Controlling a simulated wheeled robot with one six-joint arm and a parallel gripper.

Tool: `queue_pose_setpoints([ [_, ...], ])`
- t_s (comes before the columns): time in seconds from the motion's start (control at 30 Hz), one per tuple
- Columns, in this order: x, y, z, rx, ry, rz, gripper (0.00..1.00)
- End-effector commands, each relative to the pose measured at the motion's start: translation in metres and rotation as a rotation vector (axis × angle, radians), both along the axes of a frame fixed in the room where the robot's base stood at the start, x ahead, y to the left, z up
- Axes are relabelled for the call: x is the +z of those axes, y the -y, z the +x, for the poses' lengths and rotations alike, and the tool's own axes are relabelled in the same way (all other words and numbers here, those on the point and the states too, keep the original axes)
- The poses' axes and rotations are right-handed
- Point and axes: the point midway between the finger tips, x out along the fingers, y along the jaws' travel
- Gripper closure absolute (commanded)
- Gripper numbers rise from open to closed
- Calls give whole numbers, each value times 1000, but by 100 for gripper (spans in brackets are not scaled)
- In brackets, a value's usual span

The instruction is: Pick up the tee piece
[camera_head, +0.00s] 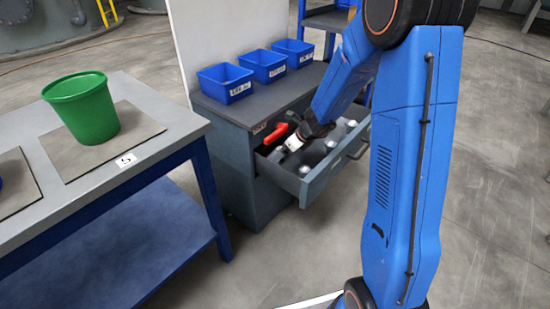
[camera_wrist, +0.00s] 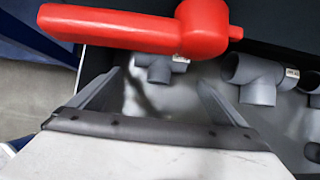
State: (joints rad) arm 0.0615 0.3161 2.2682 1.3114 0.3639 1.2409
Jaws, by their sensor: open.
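Grey tee pieces lie in an open drawer (camera_head: 321,183). In the wrist view one tee piece (camera_wrist: 159,72) sits ahead of my gripper (camera_wrist: 159,82), between the lines of its two fingers, its upper part hidden under a red long-handled object (camera_wrist: 110,27). A second, larger tee piece (camera_wrist: 258,82) with a white label lies to the right, outside the fingers. My gripper is open and nothing shows held. In the head view my gripper (camera_head: 294,144) reaches down into the drawer, beside the red object (camera_head: 276,133); the tee pieces cannot be made out clearly there.
The drawer belongs to a grey cabinet (camera_head: 236,165) with several blue bins (camera_head: 226,84) on top. At left a workbench (camera_head: 180,128) carries a green bucket (camera_head: 84,108) on a mat. More grey fittings lie at the wrist view's right edge. Drawer walls surround my gripper.

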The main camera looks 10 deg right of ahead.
Motion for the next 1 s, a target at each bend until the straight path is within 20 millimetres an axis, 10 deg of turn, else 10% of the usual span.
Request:
queue_pose_setpoints([
  [0.9,-42,-22,28,1,0,0,4],
  [1.0,-42,-22,28,0,0,0,28],
])
